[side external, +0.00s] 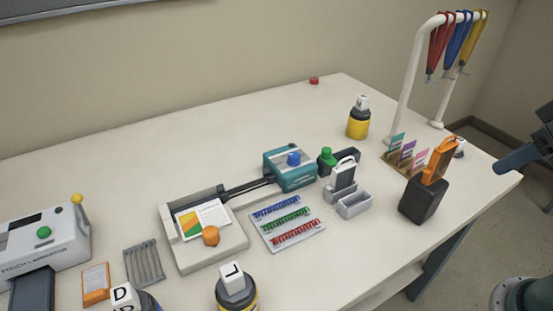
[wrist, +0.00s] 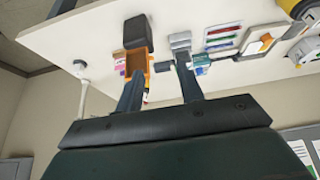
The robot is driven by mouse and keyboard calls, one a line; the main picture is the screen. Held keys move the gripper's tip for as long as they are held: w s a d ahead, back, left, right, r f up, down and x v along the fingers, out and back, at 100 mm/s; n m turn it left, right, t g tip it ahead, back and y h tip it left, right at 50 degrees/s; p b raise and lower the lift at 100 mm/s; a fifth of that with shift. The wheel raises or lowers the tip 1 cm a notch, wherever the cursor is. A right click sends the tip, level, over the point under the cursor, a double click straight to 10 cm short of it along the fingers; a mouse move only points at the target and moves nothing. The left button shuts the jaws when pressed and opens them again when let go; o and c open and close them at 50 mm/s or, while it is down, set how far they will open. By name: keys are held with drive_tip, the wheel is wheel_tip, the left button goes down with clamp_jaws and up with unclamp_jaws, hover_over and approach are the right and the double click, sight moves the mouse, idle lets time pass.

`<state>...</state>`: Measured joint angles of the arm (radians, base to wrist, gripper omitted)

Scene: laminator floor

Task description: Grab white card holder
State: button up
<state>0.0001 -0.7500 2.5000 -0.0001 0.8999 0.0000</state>
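In the wrist view the pale grey stand area (wrist: 180,40) shows beyond one fingertip, and the holder itself is hard to make out there. My gripper (wrist: 160,68) is open, with its two dark fingers wide apart and nothing between them. In the side view its dark fingers show only in part at the right edge, off the table and well apart from the holder.
An orange holder (side external: 436,161) stands in a black block (side external: 422,201) between my gripper and the white holder. A grey open box (side external: 354,206), a green-topped stamp (side external: 327,157) and a teal unit (side external: 290,172) are close by. A white lanyard rack (side external: 400,95) rises behind.

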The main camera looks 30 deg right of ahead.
drive_tip(key=shift+o, duration=0.4)
drive_tip(key=w+a+f+m+g+y, duration=0.1)
drive_tip(key=w+a+m+g+y, duration=0.1)
drive_tip(key=w+m, duration=0.65)
drive_tip(key=w+a+f+m+g+y, duration=0.15)
drive_tip(key=w+m, duration=0.25)
drive_tip(key=w, duration=1)
drive_tip(key=m+g+y, duration=0.1)
drive_tip(key=m+g, duration=0.1)
drive_tip(key=m, duration=0.4)
hover_over(339, 181)
drive_tip(key=w+d, duration=0.1)
drive_tip(key=d, duration=0.2)
drive_tip(key=shift+n, duration=0.25)
wheel_tip(339, 181, down, 14)
drive_tip(key=shift+f, duration=0.25)
drive_tip(key=shift+a+f, duration=0.1)
drive_tip(key=shift+f, duration=0.15)
